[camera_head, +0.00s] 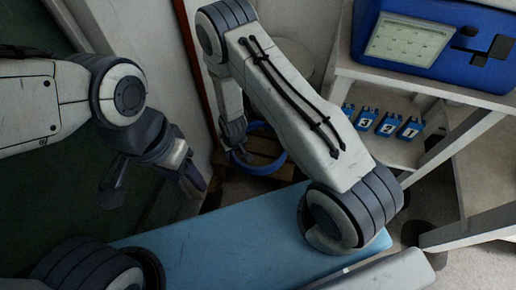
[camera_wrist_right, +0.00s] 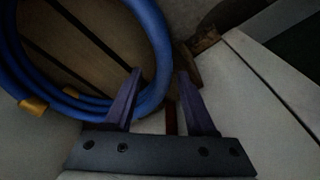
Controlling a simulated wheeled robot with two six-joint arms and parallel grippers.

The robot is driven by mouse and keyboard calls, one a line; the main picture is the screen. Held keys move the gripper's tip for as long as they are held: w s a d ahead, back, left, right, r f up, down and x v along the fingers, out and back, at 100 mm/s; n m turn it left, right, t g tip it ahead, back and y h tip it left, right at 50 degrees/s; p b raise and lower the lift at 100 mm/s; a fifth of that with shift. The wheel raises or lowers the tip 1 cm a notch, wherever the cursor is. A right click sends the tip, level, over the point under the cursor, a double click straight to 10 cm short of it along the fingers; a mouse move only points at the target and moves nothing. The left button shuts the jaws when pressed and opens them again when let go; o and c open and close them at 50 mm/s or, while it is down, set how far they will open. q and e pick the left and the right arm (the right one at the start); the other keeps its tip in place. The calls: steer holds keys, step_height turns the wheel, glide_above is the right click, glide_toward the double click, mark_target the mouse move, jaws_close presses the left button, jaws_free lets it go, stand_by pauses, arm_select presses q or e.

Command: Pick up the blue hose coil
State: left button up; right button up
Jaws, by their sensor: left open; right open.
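The blue hose coil (camera_head: 262,160) lies on a brown wooden slatted surface (camera_head: 262,145) low at the back, partly hidden by my right arm in the head view. In the right wrist view the coil (camera_wrist_right: 160,50) is large at the upper left, with yellow-orange fittings on it. My right gripper (camera_wrist_right: 160,84) is open, its left finger overlapping the hose in the picture and its right finger to the right of the hose. Contact cannot be told. My left gripper (camera_head: 190,185) is open and empty, left of the coil and apart from it.
A white shelf unit (camera_head: 420,85) at the right carries a blue device with a display (camera_head: 420,40). Small blue numbered blocks (camera_head: 387,125) sit on its lower shelf. A white wall panel is close to my right gripper.

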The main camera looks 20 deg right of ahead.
steer(key=f, duration=0.1)
steer(key=f+b, duration=0.1)
steer(key=f, duration=0.1)
steer(key=shift+w+a, duration=0.1)
steer(key=shift+w, duration=0.1)
jaws_close()
steer(key=shift+r, duration=0.1)
stand_by(1.1)
